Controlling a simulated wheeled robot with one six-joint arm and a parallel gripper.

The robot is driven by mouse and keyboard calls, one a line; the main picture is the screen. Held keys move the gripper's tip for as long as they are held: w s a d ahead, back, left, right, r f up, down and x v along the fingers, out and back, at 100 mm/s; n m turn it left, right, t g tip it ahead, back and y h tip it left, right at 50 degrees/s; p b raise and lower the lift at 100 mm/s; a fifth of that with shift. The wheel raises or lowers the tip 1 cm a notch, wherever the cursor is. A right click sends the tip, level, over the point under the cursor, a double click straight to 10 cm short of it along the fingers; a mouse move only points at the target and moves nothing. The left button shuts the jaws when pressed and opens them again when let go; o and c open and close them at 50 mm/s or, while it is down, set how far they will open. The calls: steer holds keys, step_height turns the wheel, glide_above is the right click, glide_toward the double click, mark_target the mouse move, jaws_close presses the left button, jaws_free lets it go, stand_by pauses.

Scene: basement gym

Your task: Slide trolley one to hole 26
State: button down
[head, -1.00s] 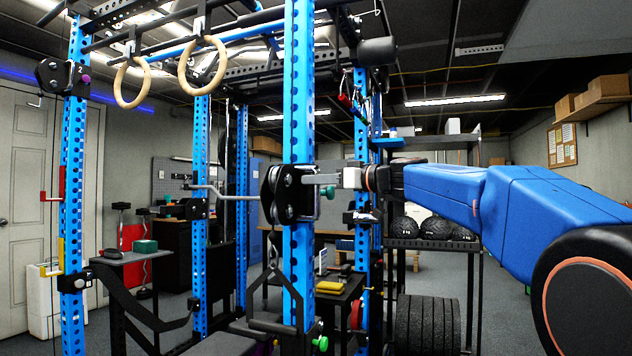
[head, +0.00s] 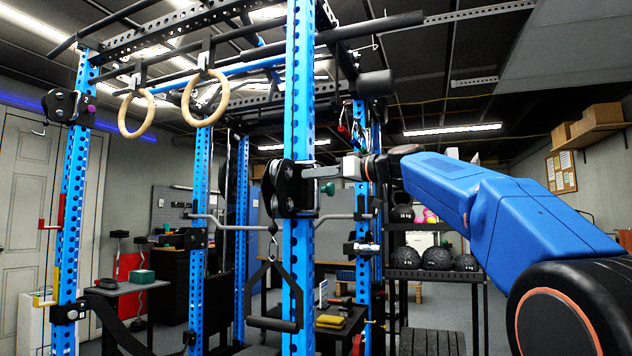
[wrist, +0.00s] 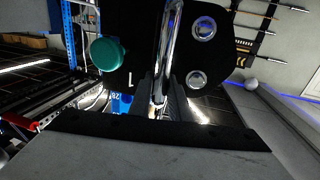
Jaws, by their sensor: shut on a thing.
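A black trolley with round rollers (head: 290,188), which I take to be trolley one, sits around the near blue upright (head: 299,95). My gripper (head: 328,171) reaches it from the right and is shut on it. In the wrist view, my gripper's fingers (wrist: 163,98) close around a shiny metal part beside the trolley's black plate (wrist: 196,58). Its green knob (wrist: 106,54) stands out to the left there. The upright shows a label reading 28 (wrist: 115,97), low in that view. Hole 26 cannot be made out.
Another black trolley (head: 68,106) sits on the left upright. A black triangle handle (head: 272,323) hangs below the held trolley. Wooden rings (head: 206,98) hang upper left. A grey bar (head: 235,225) crosses behind the upright. A rack with black balls (head: 436,259) stands at the right.

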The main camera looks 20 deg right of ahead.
steer(key=c, duration=1.6)
jaws_free()
steer(key=shift+c, duration=0.2)
steer(key=v, duration=1.7)
steer(key=shift+s+d, duration=0.15)
steer(key=shift+d, duration=0.05)
steer(key=shift+f, duration=0.1)
steer(key=s+a+f+m+g+h, duration=0.2)
steer(key=s+a+f, duration=0.1)
steer(key=f, duration=0.7)
steer(key=s+a+f+m+g+h, duration=0.1)
steer(key=s+a+f+m+h, duration=0.2)
steer(key=f, duration=0.7)
steer(key=s+a+f+m+g+h, duration=0.1)
steer(key=s+a+f+g, duration=0.2)
steer(key=f, duration=0.8)
steer(key=s+d+f+m+h, duration=0.1)
steer(key=s+f+h, duration=0.1)
steer(key=s+f, duration=0.5)
steer(key=s+d+f+g+h, duration=0.1)
steer(key=s+f, duration=0.6)
steer(key=f, duration=0.7)
steer(key=s+d+f+m+g+h, duration=0.1)
steer(key=s+d+f+h, duration=0.1)
steer(key=s+f, duration=0.5)
step_height(320, 180, down, 3)
steer(key=shift+s+f+m+h, duration=0.2)
steer(key=shift+m+h, duration=0.1)
steer(key=shift+h, duration=0.3)
